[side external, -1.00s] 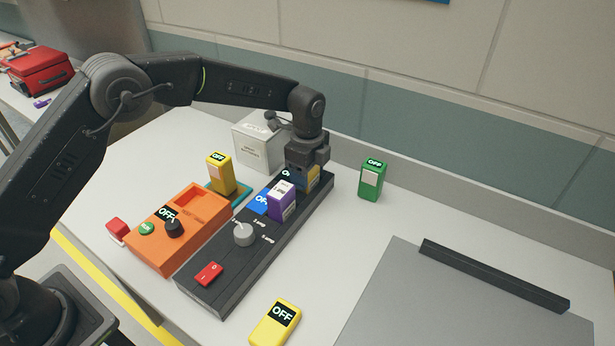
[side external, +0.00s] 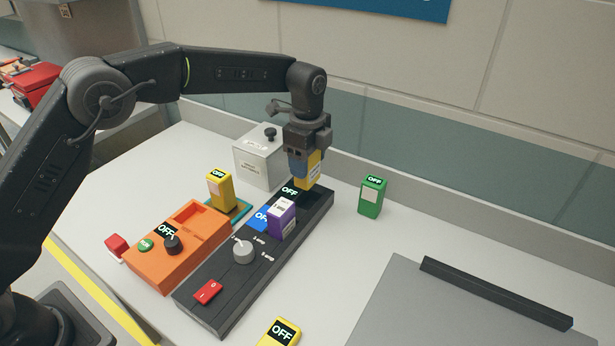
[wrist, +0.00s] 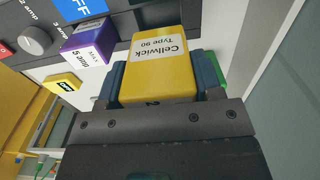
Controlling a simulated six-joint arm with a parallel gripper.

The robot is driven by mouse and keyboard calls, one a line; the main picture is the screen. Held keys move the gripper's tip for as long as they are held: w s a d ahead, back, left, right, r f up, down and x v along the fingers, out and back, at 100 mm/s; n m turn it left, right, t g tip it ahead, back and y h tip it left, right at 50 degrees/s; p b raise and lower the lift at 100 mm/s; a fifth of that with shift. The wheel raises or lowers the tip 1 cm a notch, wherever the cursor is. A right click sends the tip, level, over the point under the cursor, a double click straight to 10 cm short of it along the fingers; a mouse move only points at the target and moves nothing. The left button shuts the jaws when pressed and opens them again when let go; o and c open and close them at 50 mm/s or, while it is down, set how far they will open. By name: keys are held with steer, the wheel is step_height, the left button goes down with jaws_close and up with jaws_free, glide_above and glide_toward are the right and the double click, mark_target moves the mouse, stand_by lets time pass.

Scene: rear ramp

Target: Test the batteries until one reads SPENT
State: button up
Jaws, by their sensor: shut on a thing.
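My gripper (side external: 306,170) is shut on a yellow battery (side external: 314,171), held just above the far end of a long black unit (side external: 226,301). In the wrist view the yellow battery (wrist: 158,85) sits between blue-grey fingers, its label reading "Cellwick Type 90". A purple battery (side external: 281,219) stands in the black unit beside a blue panel reading OFF (side external: 262,217). The orange tester (side external: 165,268) has an OFF display, a black knob, a green button and an empty-looking recess (side external: 190,214). Another yellow block with an OFF display (side external: 219,190) stands on a teal base.
A green block showing OFF (side external: 371,197) stands right of the black unit. A yellow one showing OFF (side external: 281,333) is at the front edge of view. A white box with a knobbed lid (side external: 260,160) stands behind. A grey panel with a black bar (side external: 495,292) lies right.

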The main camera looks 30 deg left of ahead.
step_height(320, 180, up, 7)
steer(key=shift+f, duration=0.15)
steer(key=s+a, duration=1.8)
steer(key=a, duration=0.2)
steer(key=shift+d+f, duration=0.15)
steer(key=shift+f, duration=3.45)
steer(key=shift+d+f, duration=0.1)
steer(key=shift+f, duration=3.45)
steer(key=shift+f, duration=0.3)
steer(key=o, duration=1.2)
